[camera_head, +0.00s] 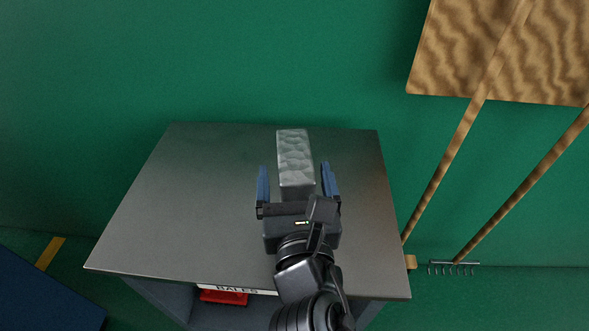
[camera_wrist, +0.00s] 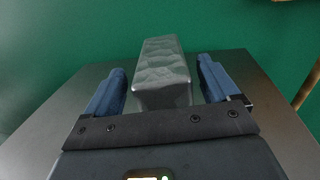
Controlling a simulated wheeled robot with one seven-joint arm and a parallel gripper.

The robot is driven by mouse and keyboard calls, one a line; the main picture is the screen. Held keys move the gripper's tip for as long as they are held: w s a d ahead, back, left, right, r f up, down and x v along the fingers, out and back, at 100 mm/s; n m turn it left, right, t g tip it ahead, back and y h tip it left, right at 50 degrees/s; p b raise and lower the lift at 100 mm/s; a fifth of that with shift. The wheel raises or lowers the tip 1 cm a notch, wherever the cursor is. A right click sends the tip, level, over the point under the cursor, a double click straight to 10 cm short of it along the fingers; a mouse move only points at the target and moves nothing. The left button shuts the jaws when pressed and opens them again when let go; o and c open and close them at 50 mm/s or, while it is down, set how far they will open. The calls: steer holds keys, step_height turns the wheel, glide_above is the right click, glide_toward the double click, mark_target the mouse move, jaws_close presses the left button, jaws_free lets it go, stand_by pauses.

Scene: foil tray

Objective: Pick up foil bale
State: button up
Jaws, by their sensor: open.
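The foil bale (camera_head: 295,158) is a silvery, crinkled long block on the grey table (camera_head: 195,190), towards its back edge. My gripper (camera_head: 296,170) is open, with one blue finger on each side of the bale's near end. In the wrist view the bale (camera_wrist: 162,72) lies between and ahead of the two blue fingers of my gripper (camera_wrist: 162,85), with a gap on both sides. The bale's lower near end is partly hidden by my gripper in the head view.
A label reading "BALES" (camera_head: 237,289) is on the table's front edge, above a red object (camera_head: 223,297) underneath. A rake (camera_head: 455,264) and a wooden-handled tool lean at the right by a brown patterned panel (camera_head: 500,50). The table's left side is clear.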

mark_target(295, 160)
steer(key=shift+w+r, duration=0.1)
steer(key=shift+w, duration=1.45)
steer(key=c, duration=1.2)
steer(key=shift+c, duration=0.2)
steer(key=shift+r, duration=0.2)
